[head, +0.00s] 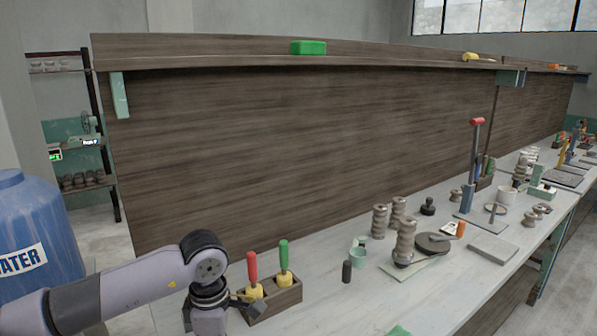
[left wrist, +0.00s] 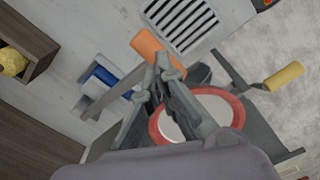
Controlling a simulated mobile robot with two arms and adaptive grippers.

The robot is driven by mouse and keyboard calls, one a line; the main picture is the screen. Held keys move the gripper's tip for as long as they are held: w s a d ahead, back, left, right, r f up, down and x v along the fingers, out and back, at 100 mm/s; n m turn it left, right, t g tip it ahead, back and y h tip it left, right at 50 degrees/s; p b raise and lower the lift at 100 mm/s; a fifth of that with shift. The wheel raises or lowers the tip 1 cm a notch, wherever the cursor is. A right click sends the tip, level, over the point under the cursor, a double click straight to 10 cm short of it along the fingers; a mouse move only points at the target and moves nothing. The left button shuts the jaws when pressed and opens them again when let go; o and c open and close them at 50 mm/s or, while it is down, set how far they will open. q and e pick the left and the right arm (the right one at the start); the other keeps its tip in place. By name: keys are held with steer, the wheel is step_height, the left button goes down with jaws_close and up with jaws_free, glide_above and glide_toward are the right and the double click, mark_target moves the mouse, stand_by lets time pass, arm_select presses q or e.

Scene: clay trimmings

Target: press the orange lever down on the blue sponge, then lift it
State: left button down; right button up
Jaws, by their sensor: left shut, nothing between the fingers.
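In the left wrist view, an orange lever (left wrist: 149,45) lies just beyond my left gripper (left wrist: 164,68). Its orange end is beside the fingertips; I cannot tell whether they touch. The blue sponge (left wrist: 104,78) sits in a pale grey holder left of the fingers, with a grey bar crossing beside it. My left gripper is shut and empty. In the head view, the left gripper (head: 238,305) is low at the bottom left, partly hidden by its own wrist. I cannot make out the lever or sponge there. My right gripper is in neither view.
A wooden holder (head: 272,306) with red- and green-handled tools stands right beside the left gripper. A slatted grate (left wrist: 182,20), a red-rimmed oval (left wrist: 241,112) and a yellow-handled tool (left wrist: 284,76) lie near it. Several clay pieces and tools crowd the bench further right.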

arm_select(q)
steer(key=shift+f, duration=0.2)
stand_by(0.5)
steer(key=shift+f+b, duration=0.95)
steer(key=shift+b, duration=0.1)
steer(key=shift+r, duration=0.1)
steer(key=shift+r+p, duration=1.5)
steer(key=shift+r, duration=2)
steer(key=shift+f, duration=0.1)
